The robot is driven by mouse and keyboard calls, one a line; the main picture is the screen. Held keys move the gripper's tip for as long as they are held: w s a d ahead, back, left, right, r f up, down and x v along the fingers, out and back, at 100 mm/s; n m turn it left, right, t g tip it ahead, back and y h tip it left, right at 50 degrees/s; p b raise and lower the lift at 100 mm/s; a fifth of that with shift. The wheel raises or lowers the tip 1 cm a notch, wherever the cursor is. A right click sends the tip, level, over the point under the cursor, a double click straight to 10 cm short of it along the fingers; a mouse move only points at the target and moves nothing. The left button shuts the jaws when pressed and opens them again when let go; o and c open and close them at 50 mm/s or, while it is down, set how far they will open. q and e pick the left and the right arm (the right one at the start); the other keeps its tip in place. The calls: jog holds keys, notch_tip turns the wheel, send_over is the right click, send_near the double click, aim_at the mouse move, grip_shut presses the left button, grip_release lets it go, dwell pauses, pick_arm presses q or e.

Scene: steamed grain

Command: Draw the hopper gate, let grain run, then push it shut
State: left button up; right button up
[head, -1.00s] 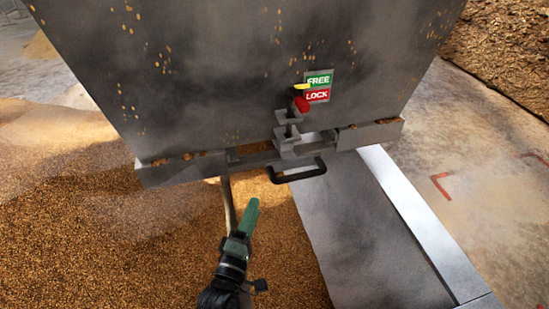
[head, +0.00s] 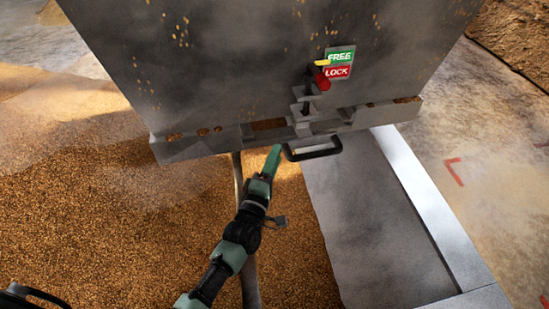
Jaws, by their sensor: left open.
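The grey metal hopper (head: 240,60) fills the top of the head view. Its gate has a black loop handle (head: 314,152) at the lower front edge. Above the handle is a latch with a red knob (head: 322,82) and a yellow tip, beside a green FREE and red LOCK label (head: 338,62). The red part is next to LOCK. My left gripper (head: 274,158) has green fingers and points up at the left end of the handle. It looks empty; whether it touches the handle I cannot tell. Loose grain (head: 110,220) lies in a large heap below.
A flat grey metal plate with a pale raised edge (head: 425,200) lies right of the grain. A grey post (head: 246,270) stands below the hopper beside my left arm. Concrete floor with red corner marks (head: 454,172) is clear at the right.

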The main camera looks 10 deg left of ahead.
pick_arm(q)
grip_shut()
dwell(1.3)
grip_release()
jog(key=v, duration=0.7)
jog(key=shift+s+b, duration=0.4)
